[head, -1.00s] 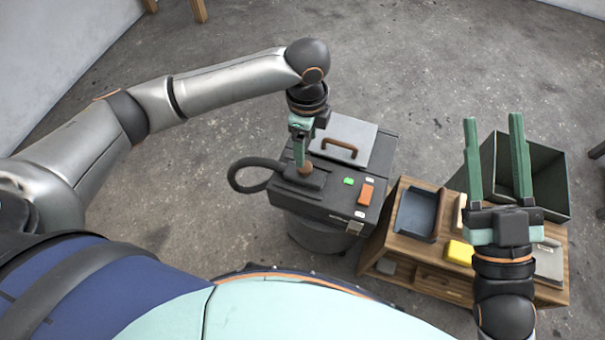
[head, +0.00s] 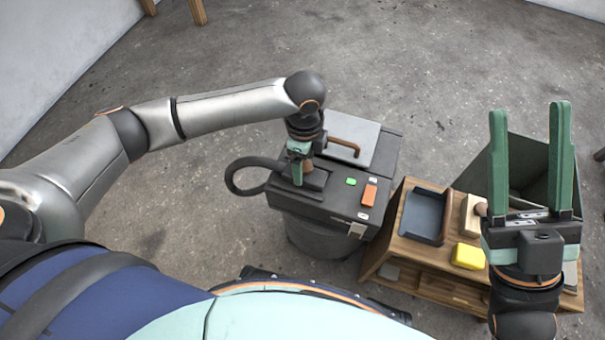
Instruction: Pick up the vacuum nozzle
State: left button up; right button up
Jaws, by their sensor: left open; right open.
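The vacuum nozzle (head: 314,183) appears as a dark, flat piece with a brownish upright part, lying on top of the black vacuum unit (head: 330,208) at its left side. A black hose (head: 236,166) loops out beside it. My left gripper (head: 299,178) points down at the nozzle, its fingers open and right at the brownish part. The fingers hide some of the nozzle, and I cannot tell whether they touch it. My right gripper (head: 530,112) is open and empty, held up over the wooden cabinet at the right.
The unit carries a grey lid with a brown handle (head: 344,147), a green button (head: 351,182) and an orange switch (head: 369,195). The wooden cabinet (head: 398,246) holds a dark tray (head: 406,226) and a yellow block (head: 467,256). A dark green bin (head: 527,160) stands behind. Floor left of the unit is clear.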

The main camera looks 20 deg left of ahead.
pick_arm(q)
grip_shut()
dwell(0.6)
